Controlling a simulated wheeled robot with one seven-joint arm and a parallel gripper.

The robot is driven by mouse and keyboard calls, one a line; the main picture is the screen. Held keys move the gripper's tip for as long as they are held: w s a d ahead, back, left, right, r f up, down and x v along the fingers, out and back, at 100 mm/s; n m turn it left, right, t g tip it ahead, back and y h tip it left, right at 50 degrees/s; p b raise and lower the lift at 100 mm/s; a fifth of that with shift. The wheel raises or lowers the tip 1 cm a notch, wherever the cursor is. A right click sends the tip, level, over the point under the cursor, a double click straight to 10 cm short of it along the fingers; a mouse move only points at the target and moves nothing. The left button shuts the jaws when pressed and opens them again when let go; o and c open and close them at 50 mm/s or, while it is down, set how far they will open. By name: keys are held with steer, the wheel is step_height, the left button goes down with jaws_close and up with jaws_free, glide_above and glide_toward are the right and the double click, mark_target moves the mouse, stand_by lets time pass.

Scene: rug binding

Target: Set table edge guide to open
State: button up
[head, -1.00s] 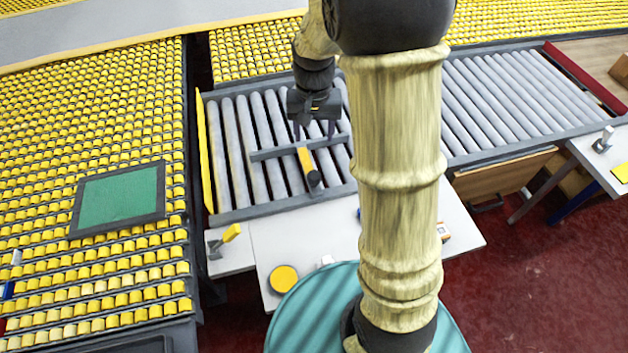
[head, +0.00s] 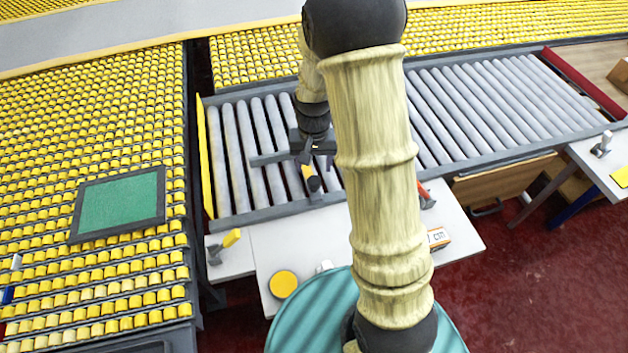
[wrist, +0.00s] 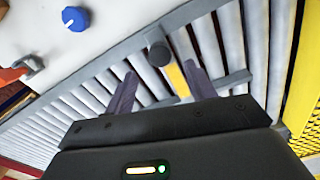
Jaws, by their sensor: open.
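The table edge guide looks to be the grey bar (head: 268,158) lying across the grey rollers, with a yellow lever (head: 307,172) ending in a dark round knob (head: 314,185). In the wrist view the yellow lever (wrist: 178,80) and grey knob (wrist: 158,52) show just beyond the fingers, and part of the bar (wrist: 237,78) shows at right. My gripper (head: 312,158) is low over the guide; its open fingers (wrist: 160,90) stand on either side of the lever in the picture. I cannot tell whether they touch it. My arm hides part of the guide in the head view.
A white worktop (head: 300,240) in front holds a yellow disc (head: 284,284), a box (head: 438,238) and a red-handled tool (head: 425,195). A blue knob (wrist: 75,18) shows in the wrist view. A yellow plate (head: 205,155) edges the rollers at left.

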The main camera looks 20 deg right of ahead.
mark_target(314, 180)
step_height(314, 180, down, 8)
steer(key=shift+r, duration=0.1)
steer(key=shift+c, duration=0.2)
jaws_close()
stand_by(0.3)
